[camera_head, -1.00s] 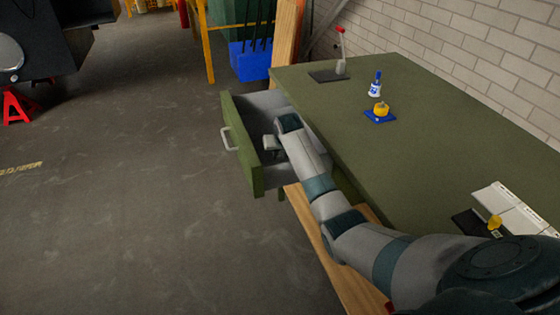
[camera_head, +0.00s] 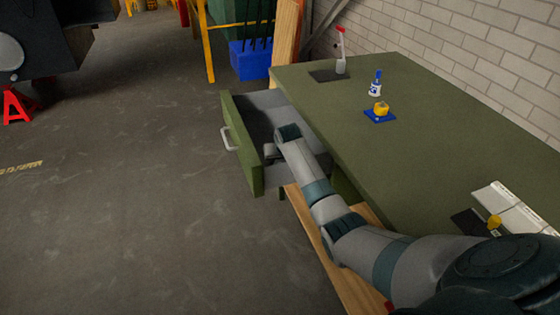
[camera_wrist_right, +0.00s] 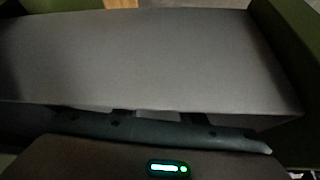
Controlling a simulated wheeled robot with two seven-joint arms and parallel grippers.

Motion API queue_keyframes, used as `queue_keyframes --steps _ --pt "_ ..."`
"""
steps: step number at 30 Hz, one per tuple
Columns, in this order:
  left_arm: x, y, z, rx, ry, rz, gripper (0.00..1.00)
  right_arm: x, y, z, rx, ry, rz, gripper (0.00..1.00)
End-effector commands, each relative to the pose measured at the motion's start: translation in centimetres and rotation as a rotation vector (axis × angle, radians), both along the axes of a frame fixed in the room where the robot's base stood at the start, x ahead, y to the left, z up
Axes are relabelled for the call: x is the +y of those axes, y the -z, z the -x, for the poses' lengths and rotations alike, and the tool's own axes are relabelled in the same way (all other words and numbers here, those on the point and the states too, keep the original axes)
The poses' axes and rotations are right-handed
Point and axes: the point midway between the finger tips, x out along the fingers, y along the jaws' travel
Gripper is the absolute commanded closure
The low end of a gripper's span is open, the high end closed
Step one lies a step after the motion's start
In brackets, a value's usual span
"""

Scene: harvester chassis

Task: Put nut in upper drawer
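The green upper drawer (camera_head: 242,145) stands pulled out from the left side of the green workbench, with a grey inside and a pale handle. My right gripper (camera_head: 270,151) is over the near part of the open drawer, close to its front panel. Its fingers are mostly hidden by my wrist, so I cannot tell whether they are open or hold anything. The right wrist view shows the grey drawer inside (camera_wrist_right: 150,60), with no nut visible there. I cannot make out a nut for certain in either view. My left gripper is not in view.
Open floor lies left of the drawer.

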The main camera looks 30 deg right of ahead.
Motion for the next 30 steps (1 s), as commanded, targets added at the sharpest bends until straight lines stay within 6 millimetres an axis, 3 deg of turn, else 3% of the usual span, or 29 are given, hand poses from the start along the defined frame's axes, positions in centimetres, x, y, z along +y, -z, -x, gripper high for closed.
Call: queue_keyframes --steps 14,30 --pt "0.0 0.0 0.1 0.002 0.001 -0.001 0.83 0.3 -1.6 0.7 -0.001 0.0 0.0 0.63" --pt "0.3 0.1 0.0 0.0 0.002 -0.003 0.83 1.9 -8.3 4.7 -0.003 -0.001 0.002 0.63"
